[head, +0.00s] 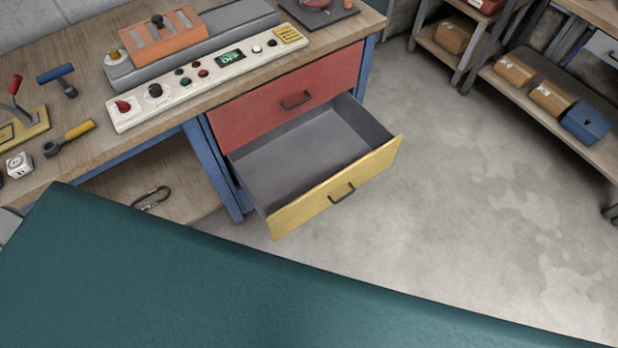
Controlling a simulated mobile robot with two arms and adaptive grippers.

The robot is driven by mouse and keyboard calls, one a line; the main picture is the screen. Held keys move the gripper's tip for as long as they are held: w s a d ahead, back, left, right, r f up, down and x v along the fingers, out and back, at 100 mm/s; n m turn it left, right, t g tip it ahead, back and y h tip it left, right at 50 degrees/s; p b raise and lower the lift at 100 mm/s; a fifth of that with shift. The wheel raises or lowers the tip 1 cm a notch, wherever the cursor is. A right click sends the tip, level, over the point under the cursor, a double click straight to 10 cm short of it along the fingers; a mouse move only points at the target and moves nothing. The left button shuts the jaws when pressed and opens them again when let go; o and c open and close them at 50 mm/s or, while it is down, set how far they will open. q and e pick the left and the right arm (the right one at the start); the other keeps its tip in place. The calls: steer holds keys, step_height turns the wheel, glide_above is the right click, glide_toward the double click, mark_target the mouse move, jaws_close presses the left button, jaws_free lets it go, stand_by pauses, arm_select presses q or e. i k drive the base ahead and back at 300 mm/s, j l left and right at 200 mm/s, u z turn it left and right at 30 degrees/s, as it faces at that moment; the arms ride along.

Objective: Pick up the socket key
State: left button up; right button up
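A T-shaped tool with a blue crossbar and dark shank (57,75) lies on the wooden workbench at the left; it looks like the socket key. Nearer, a tool with a yellow handle and dark ring-like head (70,137) lies on the same bench. I cannot tell for certain which of the two is the socket key. Neither of my grippers is in view, and nothing is seen touching either tool.
The workbench (90,110) also bears a control panel (205,80), a red-lever device (20,118) and a white dial box (19,165). Below, a yellow-fronted drawer (300,205) stands open and empty, jutting over the floor. Shelves with boxes (514,71) stand at upper right.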

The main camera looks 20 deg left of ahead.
mark_target(70, 91)
steer(key=u, duration=2)
steer(key=i+j, duration=0.2)
steer(key=i+j+z, duration=0.15)
steer(key=j, duration=0.25)
steer(key=i+j, duration=0.25)
steer(key=j+z, duration=0.05)
steer(key=j, duration=0.05)
